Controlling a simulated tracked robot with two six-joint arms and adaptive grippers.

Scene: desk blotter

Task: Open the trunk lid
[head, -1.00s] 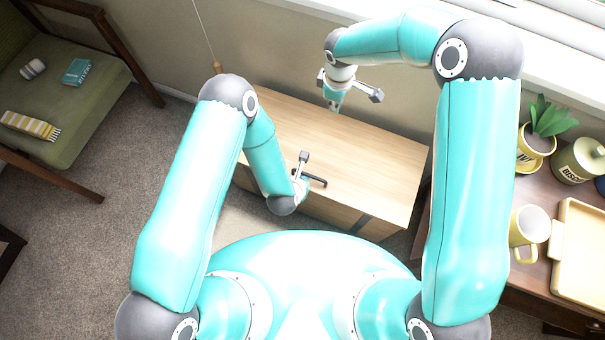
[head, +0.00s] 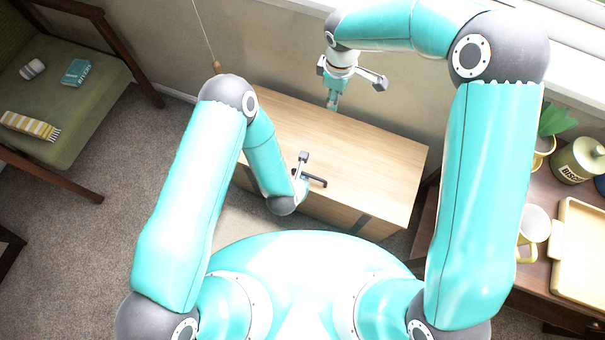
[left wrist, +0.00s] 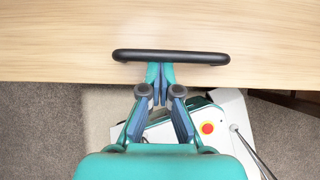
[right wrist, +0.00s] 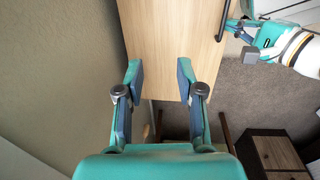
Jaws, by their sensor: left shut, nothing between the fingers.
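The trunk is a pale wooden box, and its flat lid (head: 340,145) lies closed in the head view. A black bar handle (head: 318,181) sits at the lid's front edge; it also shows whole in the left wrist view (left wrist: 170,57). My left gripper (head: 302,176) is at the handle, shut and empty. In the left wrist view its fingertips (left wrist: 160,75) meet at the handle's near side; I cannot tell whether they touch it or reach under it. My right gripper (head: 332,102) is above the lid's back edge, and its fingers stand apart and empty in the right wrist view (right wrist: 160,82).
A wall and window sill run behind the trunk. At right, a side table holds a potted plant (head: 552,125), a canister (head: 578,160), a mug (head: 533,225) and a yellow tray (head: 583,250). A green chair (head: 70,110) stands at left. Carpet between chair and trunk is clear.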

